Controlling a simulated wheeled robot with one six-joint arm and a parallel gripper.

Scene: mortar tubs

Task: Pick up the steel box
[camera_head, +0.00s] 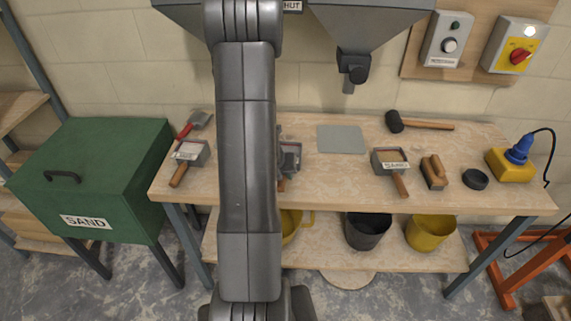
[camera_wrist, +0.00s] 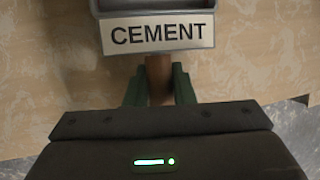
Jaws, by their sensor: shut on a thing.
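A steel box labelled CEMENT (camera_wrist: 160,34) fills the top of the wrist view, with its brown wooden handle (camera_wrist: 159,66) pointing toward me. My gripper (camera_wrist: 158,88) is shut on that handle, a green finger on each side. In the head view this box (camera_head: 291,158) shows just right of my arm, partly hidden by it, at the middle of the workbench. I cannot tell whether it touches the bench top. Two similar steel boxes with handles rest on the bench, one at the left (camera_head: 191,151) and one labelled SAND at the right (camera_head: 389,160).
The workbench (camera_head: 340,182) also holds a red-handled tool (camera_head: 196,123), a grey plate (camera_head: 341,139), a mallet (camera_head: 420,124), a brush (camera_head: 434,172), a black round piece (camera_head: 475,179) and a yellow-and-blue device (camera_head: 512,163). A hopper (camera_head: 370,25) hangs above. A green SAND bin (camera_head: 100,165) stands left.

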